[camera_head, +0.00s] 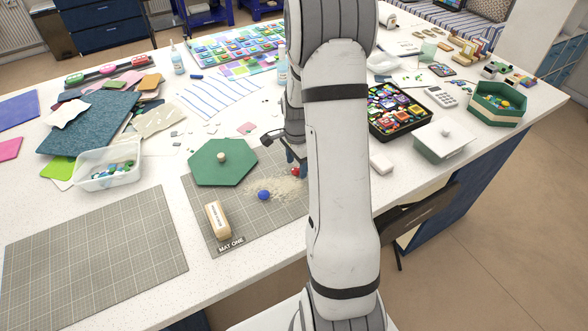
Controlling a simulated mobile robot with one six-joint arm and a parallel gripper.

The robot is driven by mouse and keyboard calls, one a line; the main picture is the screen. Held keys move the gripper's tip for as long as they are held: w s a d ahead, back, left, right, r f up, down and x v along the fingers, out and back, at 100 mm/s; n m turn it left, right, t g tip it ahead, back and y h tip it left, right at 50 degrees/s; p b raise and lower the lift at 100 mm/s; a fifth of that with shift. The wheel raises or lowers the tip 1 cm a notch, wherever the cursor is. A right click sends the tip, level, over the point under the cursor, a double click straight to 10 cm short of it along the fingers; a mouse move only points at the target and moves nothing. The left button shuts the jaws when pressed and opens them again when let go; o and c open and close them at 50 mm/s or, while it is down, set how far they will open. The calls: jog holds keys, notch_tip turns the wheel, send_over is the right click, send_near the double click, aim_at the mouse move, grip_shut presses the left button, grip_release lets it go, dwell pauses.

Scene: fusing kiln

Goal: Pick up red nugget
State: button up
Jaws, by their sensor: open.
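The small red nugget (295,172) sits on the grey gridded mat (205,203) labelled MAT ONE, at the edge of a patch of pale grains (275,188). My gripper (297,168) is open and pointing down right at the red nugget. One finger shows close beside it; whether it touches cannot be told. My arm hides part of the gripper and the mat to the right. A blue nugget (264,195) lies on the grains a little nearer and to the left.
A green hexagonal lid (222,172) with a knob and a wooden block (217,220) lie on the mat. A clear tub (108,175) stands left. A black tray of coloured pieces (426,116) and a white lidded box (444,144) stand right. The front-left mat (95,250) is empty.

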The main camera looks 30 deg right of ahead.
jog(key=shift+f, duration=0.45)
jog(key=c, duration=1)
